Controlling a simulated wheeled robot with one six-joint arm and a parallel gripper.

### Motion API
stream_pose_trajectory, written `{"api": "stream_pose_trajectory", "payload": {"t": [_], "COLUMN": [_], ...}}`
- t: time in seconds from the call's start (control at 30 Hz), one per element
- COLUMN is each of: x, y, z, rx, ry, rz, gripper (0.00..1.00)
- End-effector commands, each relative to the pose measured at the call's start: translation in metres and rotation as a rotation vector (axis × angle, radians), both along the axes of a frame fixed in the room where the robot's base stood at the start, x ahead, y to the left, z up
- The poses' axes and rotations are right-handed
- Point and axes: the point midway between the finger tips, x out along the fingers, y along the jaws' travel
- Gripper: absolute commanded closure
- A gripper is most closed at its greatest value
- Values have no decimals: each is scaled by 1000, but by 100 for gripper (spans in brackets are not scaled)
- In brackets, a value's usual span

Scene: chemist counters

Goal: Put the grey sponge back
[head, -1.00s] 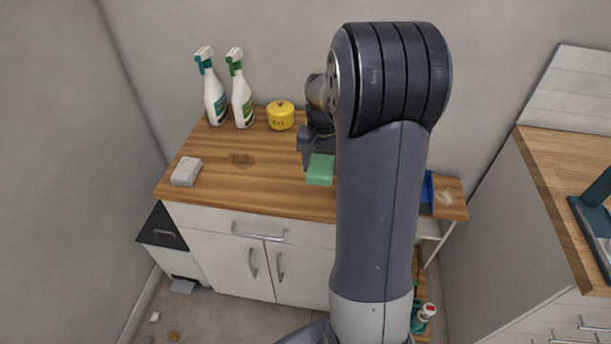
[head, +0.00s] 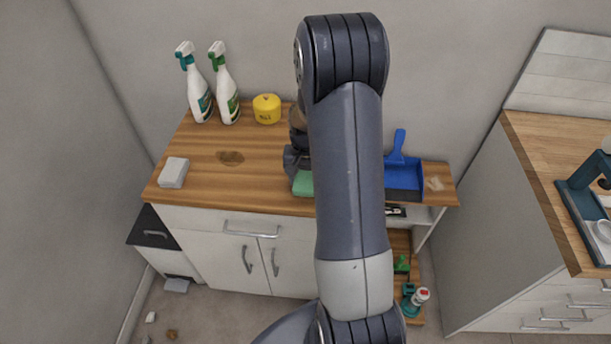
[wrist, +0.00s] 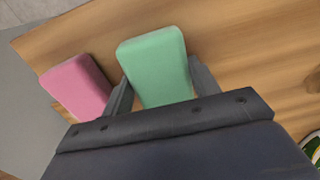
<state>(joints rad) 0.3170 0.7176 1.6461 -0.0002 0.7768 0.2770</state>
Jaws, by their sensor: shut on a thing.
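The grey sponge (head: 173,172) lies on the left front part of the wooden counter, well to the left of my gripper (head: 296,168). My gripper is shut on a green sponge (head: 303,184), near the counter's front edge. In the wrist view the green sponge (wrist: 156,68) sits between the two fingers (wrist: 162,88). A pink sponge (wrist: 76,86) lies close beside it, left of the left finger. My arm hides the pink sponge in the head view. I cannot tell whether the green sponge touches the counter.
Two spray bottles (head: 197,88) (head: 226,88) and a yellow pot (head: 266,109) stand at the counter's back. A brown stain (head: 230,158) marks the wood. A blue dustpan (head: 402,176) lies at right, beside a pale smear (head: 435,184). The counter's middle left is clear.

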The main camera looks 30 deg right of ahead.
Motion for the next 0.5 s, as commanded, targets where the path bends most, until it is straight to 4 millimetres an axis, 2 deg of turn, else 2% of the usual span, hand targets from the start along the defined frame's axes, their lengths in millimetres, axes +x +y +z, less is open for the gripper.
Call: {"api": "stream_pose_trajectory", "payload": {"t": [0.3,0.33,0.5], "x": [0,0,0], "y": [0,0,0], "z": [-4,-3,-2], "rx": [0,0,0], "ry": [0,0,0], "rz": [0,0,0], "gripper": [61,40,26]}}
